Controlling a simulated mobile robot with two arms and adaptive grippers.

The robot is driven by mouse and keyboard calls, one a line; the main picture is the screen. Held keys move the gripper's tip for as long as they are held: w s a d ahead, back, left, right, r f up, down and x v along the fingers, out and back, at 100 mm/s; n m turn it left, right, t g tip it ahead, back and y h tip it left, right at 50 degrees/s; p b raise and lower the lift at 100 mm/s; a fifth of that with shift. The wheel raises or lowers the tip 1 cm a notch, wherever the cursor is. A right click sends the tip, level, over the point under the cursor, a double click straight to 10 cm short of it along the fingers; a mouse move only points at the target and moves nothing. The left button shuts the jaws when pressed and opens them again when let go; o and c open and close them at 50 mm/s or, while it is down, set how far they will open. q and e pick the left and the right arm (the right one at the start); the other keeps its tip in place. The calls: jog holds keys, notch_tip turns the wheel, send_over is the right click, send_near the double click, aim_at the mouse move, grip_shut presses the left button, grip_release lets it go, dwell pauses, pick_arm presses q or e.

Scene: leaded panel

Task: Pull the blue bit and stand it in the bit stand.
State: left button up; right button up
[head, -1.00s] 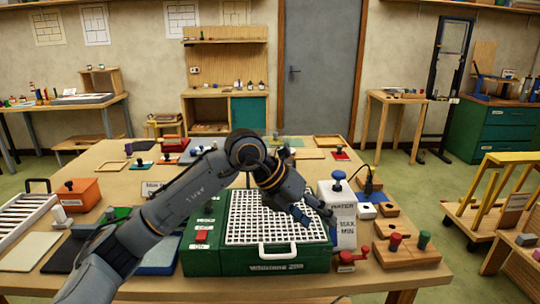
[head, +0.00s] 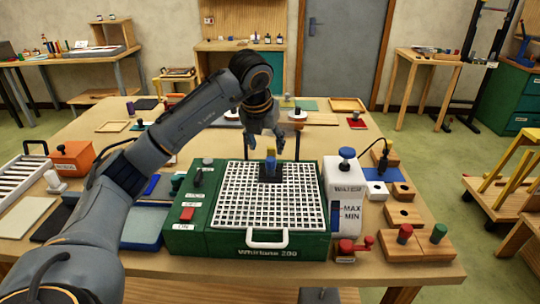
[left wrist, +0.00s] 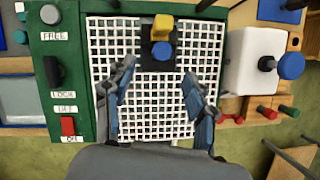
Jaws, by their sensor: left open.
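The blue bit (head: 270,164) stands upright on a black block (head: 276,174) at the back of the white grid on the green machine. In the left wrist view the blue bit (left wrist: 162,51) shows from above. My left gripper (head: 266,143) is open and points down, above and around the bit's area. In the left wrist view its fingers (left wrist: 159,70) are spread to either side and do not touch the bit. A wooden block (head: 418,252) at the front right, apparently the bit stand, holds a red bit (head: 405,232) and a green bit (head: 438,232). My right gripper is not in view.
A yellow piece (left wrist: 162,25) stands just behind the blue bit. The white water tank (head: 345,190) rises right of the grid (head: 240,222), with a red valve (head: 352,247) in front. Small wooden blocks (head: 403,214) stand farther right. The grid's front is bare.

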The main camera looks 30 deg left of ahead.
aim_at(271, 159)
pick_arm(q)
jog(key=x, duration=0.4)
jog(key=shift+w+p, duration=0.25)
jog(key=shift+p, duration=0.05)
jog(key=x, duration=0.2)
jog(key=shift+w+f+p, duration=0.1)
jog(key=shift+f+p, duration=0.2)
jog(key=shift+w+f, duration=0.1)
jog(key=shift+f, duration=0.3)
jog(key=shift+w+f, duration=0.15)
jog(key=shift+f, duration=0.2)
jog(key=shift+w+a+f, duration=0.1)
jog(key=shift+f, duration=0.1)
jog(key=c, duration=0.9)
grip_shut()
grip_release()
grip_shut()
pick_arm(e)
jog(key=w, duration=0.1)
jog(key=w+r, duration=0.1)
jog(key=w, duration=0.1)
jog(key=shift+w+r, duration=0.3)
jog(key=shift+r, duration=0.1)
